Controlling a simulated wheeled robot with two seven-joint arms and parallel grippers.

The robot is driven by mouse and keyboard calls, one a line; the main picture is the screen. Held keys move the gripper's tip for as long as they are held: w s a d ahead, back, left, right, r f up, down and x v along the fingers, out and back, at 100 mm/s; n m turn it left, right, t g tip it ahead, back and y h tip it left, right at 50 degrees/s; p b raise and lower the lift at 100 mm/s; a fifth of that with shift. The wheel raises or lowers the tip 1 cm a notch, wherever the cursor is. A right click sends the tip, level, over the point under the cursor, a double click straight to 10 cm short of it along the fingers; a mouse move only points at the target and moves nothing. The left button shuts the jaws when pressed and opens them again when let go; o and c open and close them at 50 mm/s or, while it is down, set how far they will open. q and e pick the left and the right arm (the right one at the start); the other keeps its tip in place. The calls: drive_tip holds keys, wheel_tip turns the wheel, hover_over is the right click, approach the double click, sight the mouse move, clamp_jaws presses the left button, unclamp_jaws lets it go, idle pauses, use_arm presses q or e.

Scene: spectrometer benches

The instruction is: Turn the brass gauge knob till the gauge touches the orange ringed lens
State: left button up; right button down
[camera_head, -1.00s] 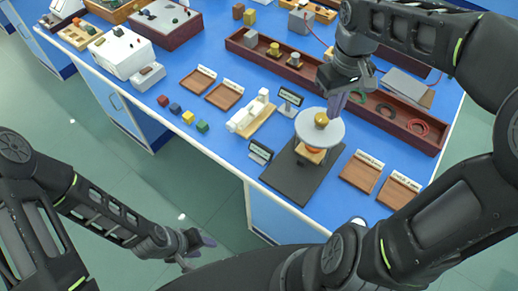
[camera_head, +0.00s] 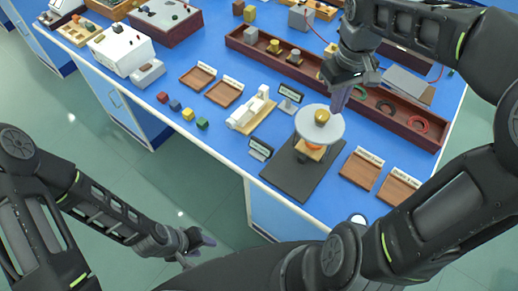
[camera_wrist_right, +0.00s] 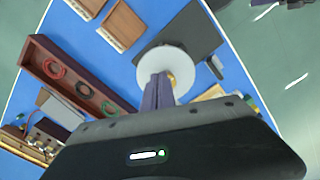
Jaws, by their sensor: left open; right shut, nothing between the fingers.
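The brass gauge knob (camera_head: 322,117) sits on top of a pale round disc (camera_head: 318,128) on a dark base plate (camera_head: 288,182). An orange part (camera_head: 314,146) shows just below the disc; I cannot tell whether the gauge touches it. My right gripper (camera_head: 339,103) is shut and empty, pointing down above the disc's back right edge, just beside the knob. In the right wrist view its fingers (camera_wrist_right: 158,92) partly cover the knob (camera_wrist_right: 172,80). My left gripper (camera_head: 200,243) is open and empty, low over the floor in front of the bench.
A long brown tray (camera_head: 400,115) with coloured rings and weights lies behind the disc. Wooden trays (camera_head: 360,170) stand to its right. A white instrument (camera_head: 247,115), small signs (camera_head: 260,149) and coloured cubes (camera_head: 188,115) stand to its left.

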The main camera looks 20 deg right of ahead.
drive_tip(key=shift+f+b, duration=1.8)
drive_tip(key=shift+f, duration=1)
drive_tip(key=shift+w+r, duration=0.1)
drive_tip(key=shift+w, duration=0.1)
drive_tip(key=shift+a, duration=0.6)
drive_tip(key=shift+s+a, duration=0.1)
drive_tip(key=shift+s, duration=0.15)
drive_tip(key=shift+s, duration=0.1)
wheel_tip(320, 180, up, 6)
drive_tip(key=p, duration=0.5)
